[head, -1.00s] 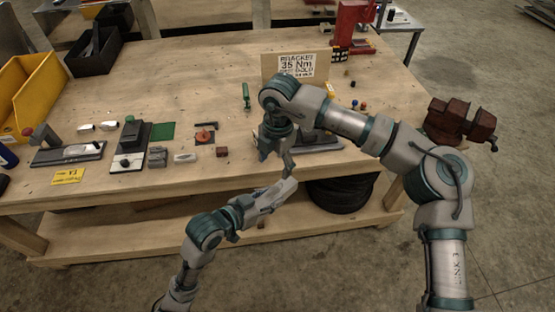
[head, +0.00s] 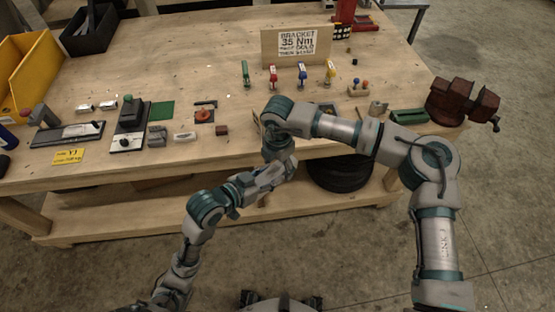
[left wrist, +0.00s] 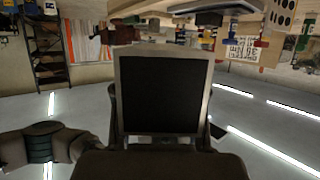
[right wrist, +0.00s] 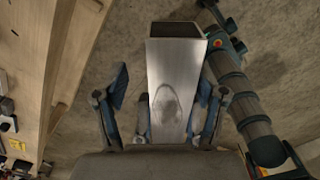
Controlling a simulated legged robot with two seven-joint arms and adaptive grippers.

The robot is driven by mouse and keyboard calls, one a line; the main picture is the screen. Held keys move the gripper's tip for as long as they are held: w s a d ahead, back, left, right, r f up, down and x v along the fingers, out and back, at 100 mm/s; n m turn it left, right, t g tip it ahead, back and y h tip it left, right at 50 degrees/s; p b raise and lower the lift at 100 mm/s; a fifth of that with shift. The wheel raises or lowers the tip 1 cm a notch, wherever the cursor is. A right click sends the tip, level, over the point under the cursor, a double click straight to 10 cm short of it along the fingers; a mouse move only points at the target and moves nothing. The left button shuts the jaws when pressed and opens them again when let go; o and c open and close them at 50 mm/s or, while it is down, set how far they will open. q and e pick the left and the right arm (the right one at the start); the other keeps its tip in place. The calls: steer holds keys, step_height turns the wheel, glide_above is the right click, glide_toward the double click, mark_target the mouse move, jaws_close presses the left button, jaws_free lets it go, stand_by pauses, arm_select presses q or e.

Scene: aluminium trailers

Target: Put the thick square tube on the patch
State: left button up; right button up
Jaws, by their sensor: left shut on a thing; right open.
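The thick square tube is a pale metal box section; it shows large in the right wrist view (right wrist: 170,75), with one open end at the top. My left gripper (left wrist: 160,125) is shut on it, and the tube's dark square opening faces the left wrist camera. In the head view the tube (head: 270,178) is held in front of the table's near edge. My right gripper (right wrist: 165,85) is open, with a finger on either side of the tube; the right finger looks close to it.
Left of the patch stands a black fixture with a green knob (head: 128,125). Right of it are a red round part (head: 204,115) and small blocks. A bracket sign (head: 298,44) stands behind; a rusty vise (head: 462,105) sits at the right corner. The table's near edge (head: 100,182) is close.

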steer(key=shift+a, duration=0.15)
steer(key=c, duration=1.3)
arm_select(q)
steer(key=o, duration=1.3)
steer(key=shift+s+r, duration=0.1)
